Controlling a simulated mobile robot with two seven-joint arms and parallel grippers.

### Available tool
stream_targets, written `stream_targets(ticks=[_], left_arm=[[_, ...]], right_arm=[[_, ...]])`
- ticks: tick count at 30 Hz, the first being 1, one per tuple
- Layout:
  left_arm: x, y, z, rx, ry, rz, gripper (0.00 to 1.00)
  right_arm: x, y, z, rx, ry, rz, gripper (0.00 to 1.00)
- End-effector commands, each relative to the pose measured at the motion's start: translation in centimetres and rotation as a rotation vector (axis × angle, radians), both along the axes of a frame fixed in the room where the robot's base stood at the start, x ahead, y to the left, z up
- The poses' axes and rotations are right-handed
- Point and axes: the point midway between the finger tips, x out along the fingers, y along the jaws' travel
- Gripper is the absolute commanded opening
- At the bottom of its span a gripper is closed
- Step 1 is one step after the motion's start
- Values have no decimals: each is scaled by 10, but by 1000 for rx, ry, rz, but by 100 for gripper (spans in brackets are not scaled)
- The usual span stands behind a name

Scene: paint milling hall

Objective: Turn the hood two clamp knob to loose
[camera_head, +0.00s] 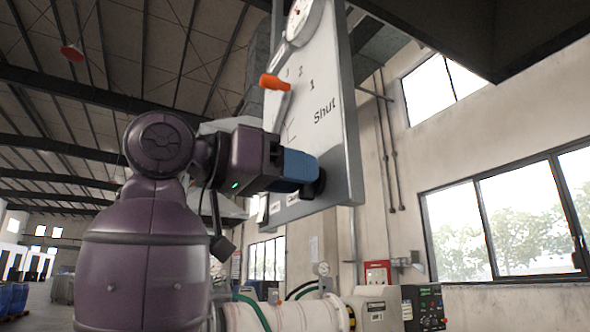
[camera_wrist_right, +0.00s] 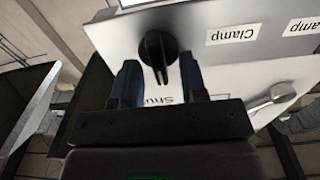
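A black clamp knob (camera_wrist_right: 158,48) with a pointer grip sits on the pale panel (camera_wrist_right: 115,40) in the right wrist view. Its pointer end faces down in the picture, toward my gripper. The head view shows a dark knob (camera_head: 321,183) just past my fingers. My right gripper (camera_head: 303,167) has blue fingers at the panel's lower part. In the right wrist view the fingers are apart, one on each side of the knob's lower end, with gaps visible. Whether the knob is the hood two one cannot be read. My left gripper is not in view.
Two "Clamp" labels (camera_wrist_right: 234,34) show upside down beside the knob. A silver lever (camera_wrist_right: 272,97) is to the right. The head view shows an orange-handled lever (camera_head: 274,82), a round gauge (camera_head: 303,18), and a white duct (camera_head: 285,313) below.

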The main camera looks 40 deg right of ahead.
Motion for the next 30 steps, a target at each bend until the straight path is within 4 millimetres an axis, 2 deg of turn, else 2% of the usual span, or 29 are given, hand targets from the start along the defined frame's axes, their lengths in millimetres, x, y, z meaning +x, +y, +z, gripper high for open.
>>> stream_targets(ticks=[8, 11, 16, 30], left_arm=[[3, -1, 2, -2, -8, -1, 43], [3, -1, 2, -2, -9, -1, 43], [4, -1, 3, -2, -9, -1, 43], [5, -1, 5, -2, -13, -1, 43]], right_arm=[[0, -1, 0, 0, 0, 0, 39], [0, -1, 0, 0, 0, 0, 27], [0, -1, 0, 0, 0, 0, 1], [0, -1, 1, 19, 76, 2, 0]])
